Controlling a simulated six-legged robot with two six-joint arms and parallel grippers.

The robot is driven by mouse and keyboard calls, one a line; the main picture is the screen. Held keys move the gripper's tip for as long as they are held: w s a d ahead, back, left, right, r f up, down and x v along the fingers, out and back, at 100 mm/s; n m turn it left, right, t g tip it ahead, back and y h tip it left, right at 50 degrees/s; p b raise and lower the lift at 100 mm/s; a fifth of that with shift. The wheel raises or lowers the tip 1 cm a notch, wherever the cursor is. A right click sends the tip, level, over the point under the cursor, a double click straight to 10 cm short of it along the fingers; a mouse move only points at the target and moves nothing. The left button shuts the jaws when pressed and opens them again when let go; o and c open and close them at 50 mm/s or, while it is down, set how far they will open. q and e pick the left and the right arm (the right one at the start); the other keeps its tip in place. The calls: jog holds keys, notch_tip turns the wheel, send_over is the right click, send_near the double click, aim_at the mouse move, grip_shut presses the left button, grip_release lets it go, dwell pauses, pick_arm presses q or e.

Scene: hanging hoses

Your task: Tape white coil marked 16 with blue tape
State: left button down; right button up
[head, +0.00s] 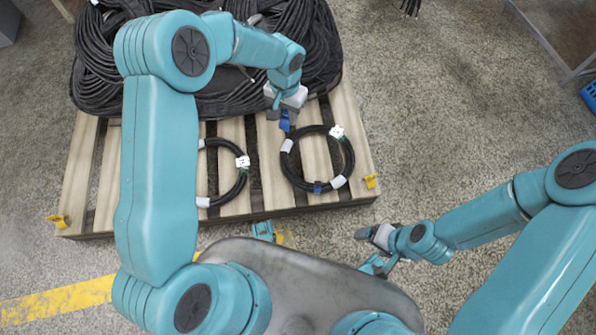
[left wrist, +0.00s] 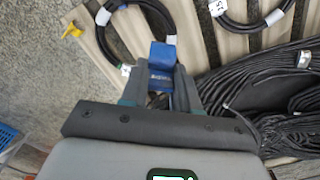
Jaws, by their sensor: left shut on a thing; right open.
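My left gripper (head: 284,122) is shut on a blue tape piece (head: 285,125), which also shows between its fingers in the left wrist view (left wrist: 161,60). It is over the upper left edge of the right-hand black coil (head: 352,158). That coil lies flat and has white bands, a blue band (head: 317,187) at the bottom and a white tag (head: 337,131). The left-hand black coil (head: 238,186) has a white tag (head: 242,162) and is partly hidden by my left arm. I cannot read the tags surely. My right gripper (head: 363,234) is open and empty, below the pallet.
The coils lie on a slatted wooden pallet (head: 80,185) with yellow corner pieces (head: 370,181). A large heap of black hoses (head: 318,50) covers its back part. A blue crate (head: 590,95) stands at the far right. The floor right of the pallet is clear.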

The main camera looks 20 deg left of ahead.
pick_arm(q)
jog(key=s+d+f+m+b, duration=0.1)
jog(key=s+d+f+b, duration=0.1)
jog(key=f, duration=0.9)
jog(key=s+d+f+m+b, duration=0.1)
jog(key=s+d+f+b, duration=0.1)
jog(key=f, duration=1)
jog(key=shift+b, duration=0.8)
pick_arm(e)
notch_tip(320, 180, down, 7)
jog(key=shift+w+d+r, duration=0.15)
jog(key=shift+w+d, duration=0.1)
pick_arm(q)
jog(key=shift+f, duration=0.15)
jog(key=shift+f+b, duration=1.05)
jog(key=shift+f, duration=0.45)
jog(key=shift+f+b, duration=0.25)
jog(key=shift+b, duration=0.25)
pick_arm(e)
jog(key=shift+w+d+f+t, duration=0.15)
jog(key=shift+w+f+t, duration=0.1)
jog(key=shift+w+f, duration=0.45)
jog(key=shift+w+d+f+t, duration=0.1)
jog(key=shift+w+f+t, duration=0.25)
jog(key=shift+f, duration=0.55)
pick_arm(q)
jog(key=shift+f, duration=0.15)
pick_arm(e)
jog(key=shift+f, duration=0.25)
